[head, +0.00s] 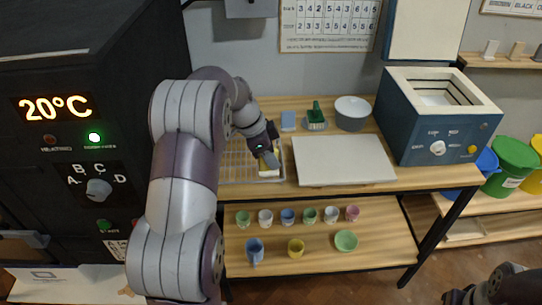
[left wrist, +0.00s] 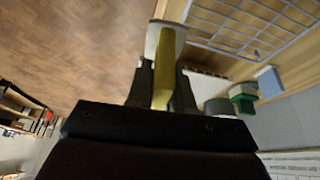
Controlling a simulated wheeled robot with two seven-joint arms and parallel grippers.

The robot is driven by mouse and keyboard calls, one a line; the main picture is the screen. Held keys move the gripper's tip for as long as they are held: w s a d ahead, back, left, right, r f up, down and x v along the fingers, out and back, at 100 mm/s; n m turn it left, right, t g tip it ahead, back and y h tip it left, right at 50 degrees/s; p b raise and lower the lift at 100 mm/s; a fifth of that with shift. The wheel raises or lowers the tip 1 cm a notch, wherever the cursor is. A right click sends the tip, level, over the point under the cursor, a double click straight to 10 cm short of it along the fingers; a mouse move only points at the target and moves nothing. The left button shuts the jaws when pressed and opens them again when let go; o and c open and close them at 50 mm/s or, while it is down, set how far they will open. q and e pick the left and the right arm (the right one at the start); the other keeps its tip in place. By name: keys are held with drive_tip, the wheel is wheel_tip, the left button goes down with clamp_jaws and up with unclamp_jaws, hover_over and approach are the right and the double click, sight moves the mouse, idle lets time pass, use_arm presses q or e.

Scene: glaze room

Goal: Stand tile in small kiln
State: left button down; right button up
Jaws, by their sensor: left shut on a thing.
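My left gripper (head: 267,160) is shut on a tile (head: 269,171), over the right part of a wire rack. In the left wrist view, the tile (left wrist: 164,70) shows yellow along its edge with a pale face, between the fingers of my left gripper (left wrist: 162,85). The gripper hides part of it. The small kiln (head: 423,138) is a blue box at the right of the table. Its top is open, with a pale rim and a light interior. Part of my right arm shows dark at the lower right corner; its jaws are not clear.
The wire rack (head: 231,173) lies left of a pale board (head: 343,160). A grey bowl (head: 352,113), a green brush (head: 315,116) and a blue block (head: 288,121) stand behind. Several cups stand on the lower shelf (head: 380,240). A large black kiln (head: 70,215) fills the left.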

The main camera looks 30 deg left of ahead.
use_arm(q)
drive_tip(key=s+d+f+n+t+y, duration=0.1)
drive_tip(key=s+d+f+n, duration=0.1)
drive_tip(key=d+f+n, duration=0.3)
drive_tip(key=s+d+f+n+y, duration=0.2)
drive_tip(key=d+f+n, duration=0.3)
drive_tip(key=f, duration=0.7)
drive_tip(key=shift+s+d+n+t+y, duration=0.3)
drive_tip(key=shift+s+d+t, duration=0.15)
drive_tip(key=shift+d, duration=0.1)
